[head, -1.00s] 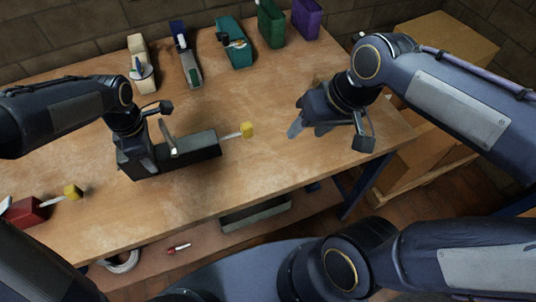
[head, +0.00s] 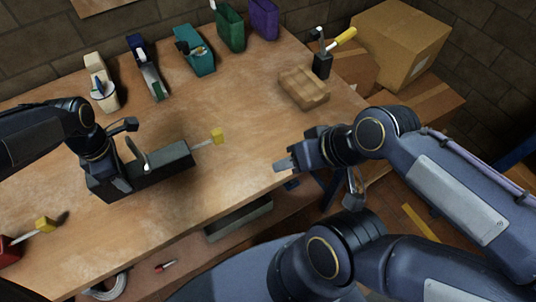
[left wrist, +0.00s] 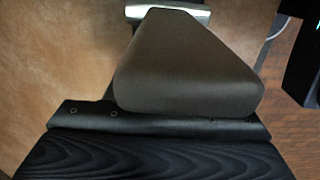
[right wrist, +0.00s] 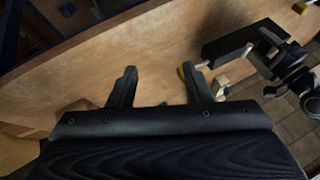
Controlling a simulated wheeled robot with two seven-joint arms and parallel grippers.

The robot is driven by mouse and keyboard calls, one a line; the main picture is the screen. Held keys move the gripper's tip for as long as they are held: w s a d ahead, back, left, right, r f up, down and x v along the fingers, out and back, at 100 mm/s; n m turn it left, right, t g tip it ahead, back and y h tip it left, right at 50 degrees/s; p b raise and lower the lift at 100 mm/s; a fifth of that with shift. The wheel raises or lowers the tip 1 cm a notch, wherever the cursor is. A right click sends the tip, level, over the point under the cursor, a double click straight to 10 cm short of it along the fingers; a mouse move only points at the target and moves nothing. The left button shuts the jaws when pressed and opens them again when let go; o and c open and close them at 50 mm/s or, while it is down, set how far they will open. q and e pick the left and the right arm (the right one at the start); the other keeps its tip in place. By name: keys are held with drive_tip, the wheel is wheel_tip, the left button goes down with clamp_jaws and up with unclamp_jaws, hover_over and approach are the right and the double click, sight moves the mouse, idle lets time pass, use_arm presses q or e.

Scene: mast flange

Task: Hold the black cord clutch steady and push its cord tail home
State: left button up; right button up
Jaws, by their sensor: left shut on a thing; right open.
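The black cord clutch (head: 168,162) lies on the workbench, its pale cord tail sticking out to the right with a yellow end (head: 217,136). My left gripper (head: 112,166) is shut on the clutch at its left end. In the left wrist view a dark wedge-shaped body (left wrist: 188,65) fills the space before the palm, hiding the fingertips. My right gripper (head: 284,166) is open and empty near the bench's front edge, right of the yellow end and apart from it. In the right wrist view its open fingers (right wrist: 160,88) show, with the clutch (right wrist: 228,45) beyond the right finger.
White (head: 101,84), navy (head: 146,70) and teal (head: 194,50) devices stand along the back, with green (head: 230,28) and purple (head: 264,18) bins. A brown block (head: 303,88) lies at right. A red device (head: 10,250) sits front left. The bench between tail and right gripper is clear.

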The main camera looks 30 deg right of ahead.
drive_tip(key=shift+w, duration=0.1)
drive_tip(key=r+n+g, duration=0.1)
drive_tip(key=n+g, duration=0.5)
drive_tip(key=n, duration=1.4)
hover_over(217, 131)
drive_tip(key=d, duration=0.4)
drive_tip(key=shift+y, duration=0.4)
drive_tip(key=x, duration=1.1)
drive_tip(key=shift+w+f, duration=0.1)
drive_tip(key=shift+w, duration=0.1)
clamp_jaws()
